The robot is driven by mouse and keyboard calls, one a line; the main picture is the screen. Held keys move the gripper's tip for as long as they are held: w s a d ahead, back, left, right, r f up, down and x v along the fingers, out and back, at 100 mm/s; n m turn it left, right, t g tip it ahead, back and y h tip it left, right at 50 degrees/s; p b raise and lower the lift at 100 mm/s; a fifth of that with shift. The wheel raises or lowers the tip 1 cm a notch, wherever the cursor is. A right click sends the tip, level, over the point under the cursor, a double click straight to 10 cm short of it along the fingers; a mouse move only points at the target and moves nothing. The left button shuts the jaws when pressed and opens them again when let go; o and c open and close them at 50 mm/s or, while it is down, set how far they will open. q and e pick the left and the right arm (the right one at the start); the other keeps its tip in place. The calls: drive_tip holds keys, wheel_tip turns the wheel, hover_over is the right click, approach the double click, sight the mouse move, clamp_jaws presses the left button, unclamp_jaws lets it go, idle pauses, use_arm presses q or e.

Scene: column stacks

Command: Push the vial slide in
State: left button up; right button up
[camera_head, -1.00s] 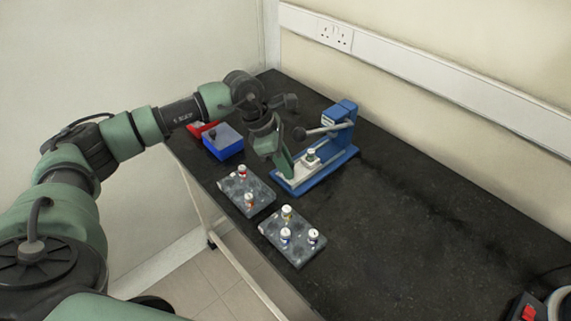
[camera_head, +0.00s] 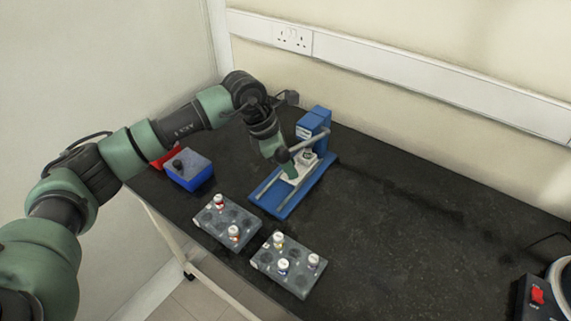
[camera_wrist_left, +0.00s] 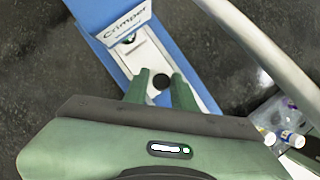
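The blue crimper (camera_head: 312,123) stands on the dark bench with its long base (camera_head: 272,207) towards me. The pale vial slide (camera_head: 299,171) lies on the base, close to the press column, with bare rails in front of it. A white-capped vial (camera_head: 308,155) stands on the slide, partly behind the lever. My left gripper (camera_head: 291,172) is down at the near part of the slide. In the left wrist view its two green fingers (camera_wrist_left: 161,84) are apart, with a round black knob (camera_wrist_left: 160,82) between them. Contact with the knob cannot be told. My right gripper is out of view.
Two grey racks, one left (camera_head: 228,221) and one right (camera_head: 290,265), hold vials in front. A blue bin (camera_head: 190,172) and a red bin (camera_head: 165,158) stand left.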

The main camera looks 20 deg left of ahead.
use_arm(q)
drive_tip(key=shift+o, duration=1.1)
drive_tip(key=shift+w, duration=0.2)
drive_tip(key=shift+s+r, duration=0.1)
drive_tip(key=shift+r, duration=0.05)
drive_tip(key=shift+a+r+p, duration=0.1)
drive_tip(key=shift+r+p, duration=0.2)
drive_tip(key=p+v, duration=0.3)
drive_tip(key=v, duration=0.4)
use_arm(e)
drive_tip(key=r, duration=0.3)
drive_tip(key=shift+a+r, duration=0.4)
use_arm(q)
drive_tip(key=shift+f, duration=0.1)
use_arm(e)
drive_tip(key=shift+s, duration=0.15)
